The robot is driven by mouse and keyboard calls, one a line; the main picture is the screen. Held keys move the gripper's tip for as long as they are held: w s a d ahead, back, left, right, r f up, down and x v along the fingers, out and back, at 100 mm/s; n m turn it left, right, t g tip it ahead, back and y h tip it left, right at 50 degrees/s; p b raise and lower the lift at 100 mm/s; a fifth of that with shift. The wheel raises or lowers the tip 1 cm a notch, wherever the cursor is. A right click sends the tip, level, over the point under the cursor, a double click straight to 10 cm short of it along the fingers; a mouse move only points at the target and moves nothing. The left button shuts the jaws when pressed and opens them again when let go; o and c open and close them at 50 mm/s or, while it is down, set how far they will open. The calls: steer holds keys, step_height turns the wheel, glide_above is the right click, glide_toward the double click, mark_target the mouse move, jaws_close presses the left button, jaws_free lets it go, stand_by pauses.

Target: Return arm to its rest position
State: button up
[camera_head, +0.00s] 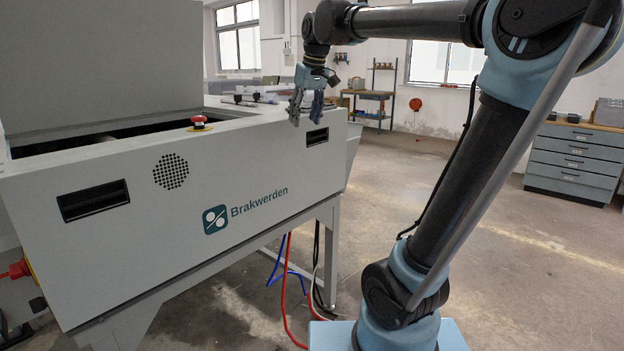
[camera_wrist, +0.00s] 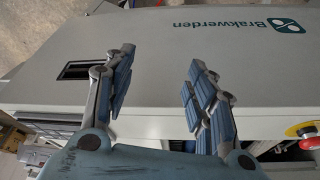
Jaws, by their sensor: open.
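My gripper (camera_head: 307,108) hangs from my raised arm, pointing down, in front of the right end of the grey plate processor (camera_head: 255,165) in the head view. In the wrist view my gripper (camera_wrist: 160,80) shows its two blue-padded fingers spread apart with nothing between them. The processor's front panel (camera_wrist: 200,50) with the Brakwerden lettering lies beyond the fingertips. Whether the fingers touch the panel cannot be told.
A red emergency button (camera_head: 199,122) sits on the processor's top edge, beside an open dark recess. Red and blue hoses (camera_head: 287,285) hang under the machine. A drawer cabinet (camera_head: 575,160) stands far right. The floor between is clear.

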steer(key=s+d+f+m, duration=0.2)
steer(key=s+d+f, duration=0.5)
steer(key=f, duration=0.4)
steer(key=s+d+f+m+h, duration=0.1)
steer(key=s+d+f+m, duration=0.1)
steer(key=s+d+f, duration=0.5)
steer(key=s+d+f+m+h, duration=0.1)
steer(key=s+d+f, duration=0.6)
steer(key=f, duration=0.9)
steer(key=shift+s+m+g, duration=0.4)
steer(key=shift+s+m, duration=0.2)
steer(key=shift+s, duration=0.6)
steer(key=shift+w+f, duration=0.2)
steer(key=shift+w, duration=0.25)
